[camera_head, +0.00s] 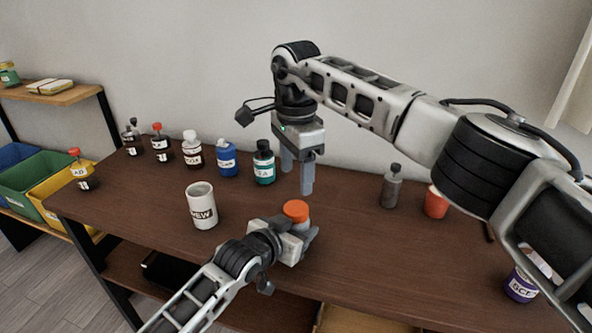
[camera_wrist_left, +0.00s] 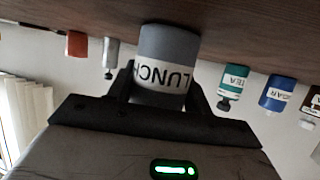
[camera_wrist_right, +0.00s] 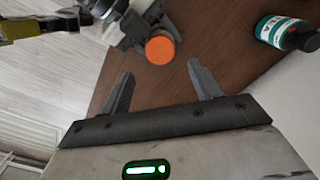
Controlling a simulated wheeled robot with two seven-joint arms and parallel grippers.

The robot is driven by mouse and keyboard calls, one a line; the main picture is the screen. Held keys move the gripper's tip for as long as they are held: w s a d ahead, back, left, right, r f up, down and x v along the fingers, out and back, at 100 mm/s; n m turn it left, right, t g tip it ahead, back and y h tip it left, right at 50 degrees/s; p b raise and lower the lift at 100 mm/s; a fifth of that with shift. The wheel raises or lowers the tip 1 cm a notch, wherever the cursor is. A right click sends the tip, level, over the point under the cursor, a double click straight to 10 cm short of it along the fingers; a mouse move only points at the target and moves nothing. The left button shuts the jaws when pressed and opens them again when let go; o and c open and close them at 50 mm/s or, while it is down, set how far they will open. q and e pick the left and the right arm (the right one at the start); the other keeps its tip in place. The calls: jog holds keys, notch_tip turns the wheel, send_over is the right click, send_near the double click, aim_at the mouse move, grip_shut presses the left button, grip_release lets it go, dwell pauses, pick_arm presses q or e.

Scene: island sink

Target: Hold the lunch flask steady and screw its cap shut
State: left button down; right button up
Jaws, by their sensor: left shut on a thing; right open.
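The lunch flask (camera_wrist_left: 168,43) is grey with a white LUNCH label in the left wrist view, where the picture is upside down. My left gripper (camera_head: 302,236) is shut around its body and holds it upright at the table's front part. The orange cap (camera_head: 296,210) sits on top of the flask; how tightly it is seated cannot be told. Most of the body is hidden by the gripper in the head view. My right gripper (camera_head: 298,178) is open and empty, pointing down above and slightly behind the cap. The cap also shows beyond its fingers in the right wrist view (camera_wrist_right: 160,48).
A white mug (camera_head: 202,206) stands left of the flask. Several labelled bottles, including a teal one (camera_head: 264,164) and a blue one (camera_head: 227,160), line the back. A grey bottle (camera_head: 391,187) and an orange cup (camera_head: 436,203) stand right. The table between is clear.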

aim_at(296, 208)
notch_tip(296, 208, down, 8)
jog(key=shift+f, duration=0.1)
dwell(0.4)
jog(key=shift+c, duration=0.3)
jog(key=c, duration=0.9)
jog(key=shift+m, duration=1.6)
jog(key=shift+c, duration=0.2)
jog(key=o, duration=1.1)
jog(key=shift+r, duration=2.35)
